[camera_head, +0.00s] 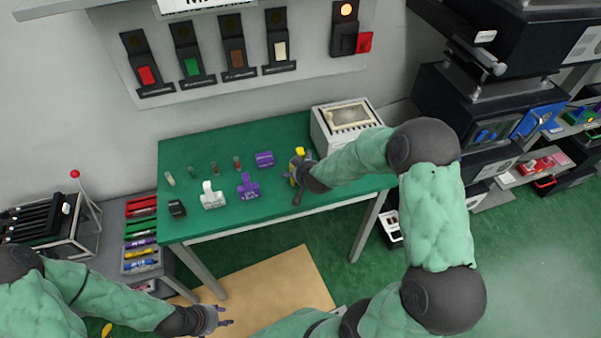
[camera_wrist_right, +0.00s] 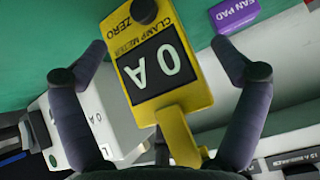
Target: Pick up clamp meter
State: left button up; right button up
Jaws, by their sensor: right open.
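The yellow clamp meter (camera_wrist_right: 155,70) fills the middle of the right wrist view, its dark display reading upside down. In the head view only a small yellow part of it (camera_head: 300,152) shows at the right side of the green table, mostly hidden by my right gripper. My right gripper (camera_wrist_right: 170,58) is open, with one finger on each side of the clamp meter and visible gaps between. My left gripper (camera_head: 226,315) is low in the head view, in front of the table, with its small fingers apart and nothing between them.
The green table (camera_head: 275,135) also holds a purple box (camera_head: 264,159), white (camera_head: 212,196) and purple (camera_head: 248,186) lever pieces, and several small cylinders. A white meter box (camera_head: 345,125) stands close to my right gripper. A wall panel with switches (camera_head: 235,60) is behind.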

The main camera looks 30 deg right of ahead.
jog(key=c, duration=1.4)
jog(key=shift+s, duration=0.1)
jog(key=shift+a+f, duration=0.1)
